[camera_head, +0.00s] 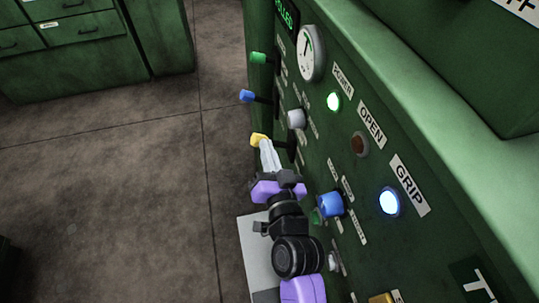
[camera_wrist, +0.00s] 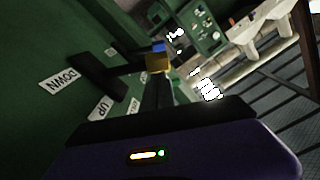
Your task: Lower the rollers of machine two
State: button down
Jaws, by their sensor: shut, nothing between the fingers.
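The green machine panel (camera_head: 335,130) carries a lever with a yellow knob (camera_head: 259,140). My gripper (camera_head: 265,148) is shut and empty, its fingertips right at this knob; I cannot tell if they touch. In the wrist view the yellow knob (camera_wrist: 157,62) is just beyond the closed fingertips (camera_wrist: 157,78), with a blue knob behind it (camera_wrist: 158,47). A dark lever arm (camera_wrist: 100,75) reaches out from the panel between a DOWN label (camera_wrist: 58,82) and an UP label (camera_wrist: 100,108). In the head view, the blue-knobbed lever (camera_head: 247,96) and green-knobbed lever (camera_head: 258,58) are farther along.
The panel has a gauge (camera_head: 311,52), a lit green POWER light (camera_head: 334,101), a dark OPEN light (camera_head: 360,144), a lit GRIP light (camera_head: 389,202) and a blue knob (camera_head: 330,204). Green drawers (camera_head: 85,30) stand at the back left. The floor (camera_head: 120,190) left of the panel is clear.

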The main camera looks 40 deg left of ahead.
jog(key=shift+f, duration=0.1)
dwell(0.3)
jog(key=shift+s+a+f+n+b, duration=0.15)
jog(key=shift+n+b, duration=0.15)
jog(key=shift+s+a+f+n+b, duration=0.1)
jog(key=shift+s+f+n+b, duration=0.05)
jog(key=shift+f+n+b, duration=0.2)
notch_tip(320, 180, down, 7)
jog(key=s+n+b, duration=0.1)
jog(key=n+b, duration=0.8)
jog(key=b, duration=0.1)
jog(key=shift+a+n, duration=0.35)
jog(key=shift+a, duration=0.1)
jog(key=v, duration=0.8)
jog(key=shift+a+f, duration=0.1)
